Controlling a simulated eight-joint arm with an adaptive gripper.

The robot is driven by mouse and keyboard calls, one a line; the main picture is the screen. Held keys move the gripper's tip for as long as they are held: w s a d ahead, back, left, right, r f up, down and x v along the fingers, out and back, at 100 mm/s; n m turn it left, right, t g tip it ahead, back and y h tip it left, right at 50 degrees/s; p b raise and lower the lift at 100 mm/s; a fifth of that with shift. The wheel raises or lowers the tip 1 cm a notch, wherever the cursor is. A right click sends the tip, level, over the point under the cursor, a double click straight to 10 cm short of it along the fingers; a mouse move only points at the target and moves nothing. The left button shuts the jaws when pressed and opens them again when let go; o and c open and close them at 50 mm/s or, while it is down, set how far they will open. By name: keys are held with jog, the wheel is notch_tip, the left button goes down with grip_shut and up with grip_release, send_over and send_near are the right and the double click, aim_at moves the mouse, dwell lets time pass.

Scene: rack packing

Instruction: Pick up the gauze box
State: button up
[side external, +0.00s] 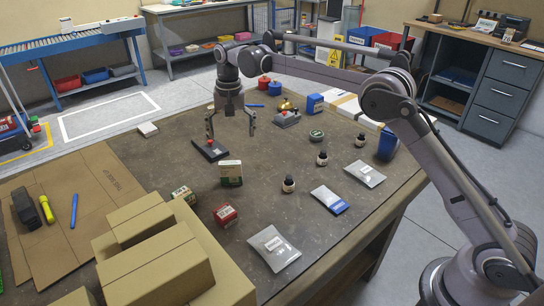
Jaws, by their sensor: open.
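My gripper (231,127) hangs open and empty above the dark worktable (290,225), fingers pointing down and spread apart. Several small boxes stand on the table, and their labels are too small to read, so I cannot tell for certain which is the gauze box. A green and white box (231,174) stands upright below and nearer the camera than my gripper. A red box with a pale label (225,215) sits closer to the front. A small tan and green box (184,195) is near the cartons. A blue box (315,103) stands farther back, right of my gripper.
A dark flat device (209,150) lies just below the left finger. Small dark bottles (289,184), silver pouches (274,248) and a blue and white packet (329,200) occupy the right side. Brown cartons (155,270) fill the front left. A blue cup (387,145) stands near the right edge.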

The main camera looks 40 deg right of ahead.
aim_at(230, 163)
jog(key=f, duration=0.2)
jog(key=w+f, duration=0.1)
jog(key=shift+a+m, duration=0.3)
jog(key=shift+a, duration=0.1)
jog(key=f, duration=1)
jog(key=shift+w+a+f, duration=0.1)
jog(key=shift+w+f, duration=0.1)
jog(key=shift+f, duration=0.15)
jog(key=c, duration=1)
